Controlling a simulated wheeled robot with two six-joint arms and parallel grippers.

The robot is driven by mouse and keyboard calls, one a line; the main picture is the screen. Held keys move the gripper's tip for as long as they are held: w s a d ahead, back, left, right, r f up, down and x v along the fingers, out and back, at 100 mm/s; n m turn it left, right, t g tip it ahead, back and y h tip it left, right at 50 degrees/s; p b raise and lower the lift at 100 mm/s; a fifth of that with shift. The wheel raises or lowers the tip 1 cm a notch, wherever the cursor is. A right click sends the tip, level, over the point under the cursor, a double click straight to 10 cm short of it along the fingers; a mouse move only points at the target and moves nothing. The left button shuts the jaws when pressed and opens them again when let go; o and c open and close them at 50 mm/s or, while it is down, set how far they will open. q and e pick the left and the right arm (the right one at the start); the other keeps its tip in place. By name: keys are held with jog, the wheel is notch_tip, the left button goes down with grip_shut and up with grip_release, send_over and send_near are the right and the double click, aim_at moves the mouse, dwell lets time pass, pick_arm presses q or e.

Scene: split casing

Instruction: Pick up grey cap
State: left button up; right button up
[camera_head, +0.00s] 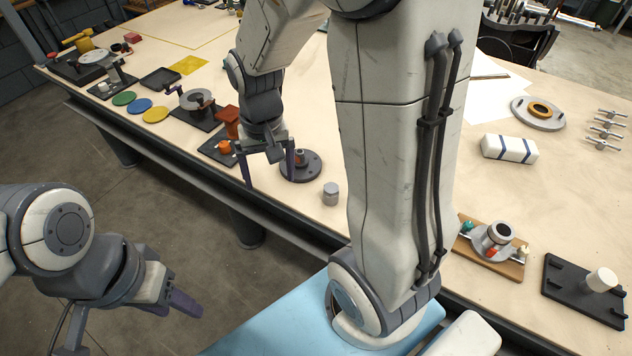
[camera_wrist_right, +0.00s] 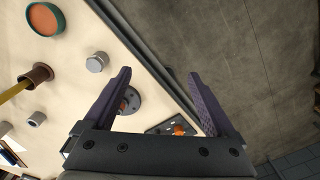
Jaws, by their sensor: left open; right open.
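The grey cap (camera_head: 331,193) is a small grey cylinder standing upright on the table near its front edge. A grey cylinder that looks like this cap shows in the right wrist view (camera_wrist_right: 97,62), to the left of the fingers. My right gripper (camera_head: 268,172) is open and empty, left of the cap near the table's front edge. Its purple fingers also show apart in the right wrist view (camera_wrist_right: 158,78). My left gripper (camera_head: 172,300) is off the table at lower left, over the floor, open and holding nothing visible.
A dark round base with a copper post (camera_head: 301,168) stands between the right gripper and the cap. A black tray with an orange knob (camera_head: 222,148) lies left. A wooden board with fittings (camera_head: 512,268) and black rack (camera_head: 585,292) are at right. My right arm hides the table's middle.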

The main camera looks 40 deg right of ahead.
jog(key=w+d+f+m+b, duration=0.2)
jog(key=d+f+m, duration=0.35)
jog(key=d, duration=0.45)
jog(key=m, duration=0.2)
send_over(332, 187)
jog(key=f, duration=0.3)
jog(key=shift+w+f, duration=0.15)
jog(key=shift+w, duration=0.25)
notch_tip(332, 187, down, 5)
jog(key=shift+d+r, duration=0.1)
jog(key=shift+r, duration=0.05)
jog(key=f, duration=0.2)
jog(key=s+f, duration=0.1)
jog(key=f, duration=0.1)
jog(key=shift+a+f, duration=0.2)
jog(key=shift+f, duration=0.1)
jog(key=shift+w+f, duration=0.1)
jog(key=shift+f, duration=0.45)
grip_shut()
pick_arm(q)
notch_tip(332, 187, down, 3)
jog(key=shift+w+r, duration=0.1)
pick_arm(e)
jog(key=shift+r, duration=0.1)
